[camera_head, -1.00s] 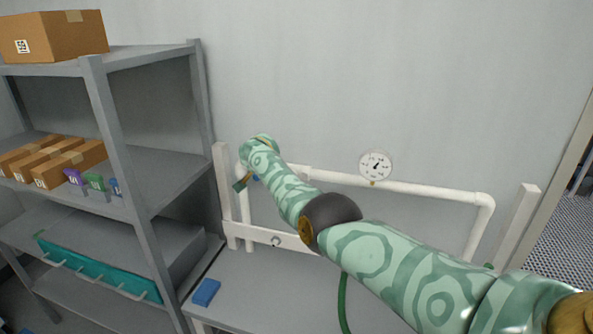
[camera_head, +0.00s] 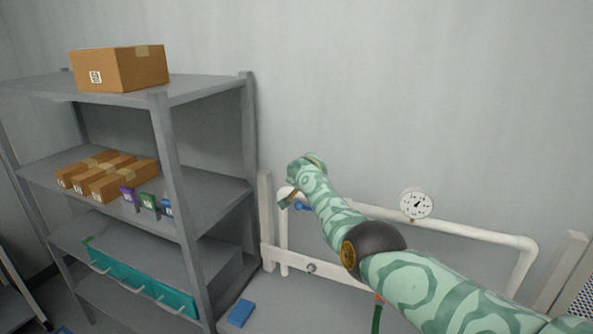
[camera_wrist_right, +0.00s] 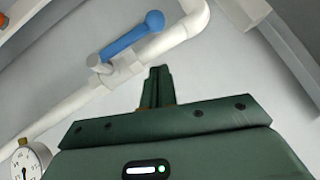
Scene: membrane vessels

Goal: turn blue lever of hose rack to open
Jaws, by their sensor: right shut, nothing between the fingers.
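The blue lever (camera_head: 303,206) sits on the white pipe of the hose rack (camera_head: 470,233), near its left end. In the right wrist view the lever (camera_wrist_right: 133,37) runs roughly along the pipe, its round knob toward the pipe's bend. My right gripper (camera_head: 285,202) is just left of the lever in the head view, partly hidden by my wrist. In the wrist view its shut, empty fingers (camera_wrist_right: 158,84) are beside the pipe, apart from the lever. My left gripper is not in view.
A pressure gauge (camera_head: 416,204) stands on the pipe to the right. A grey shelf (camera_head: 170,170) with boxes stands left of the rack. A blue block (camera_head: 240,313) lies below the rack's left side. A green hose (camera_head: 376,318) hangs below my right arm. The wall above is clear.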

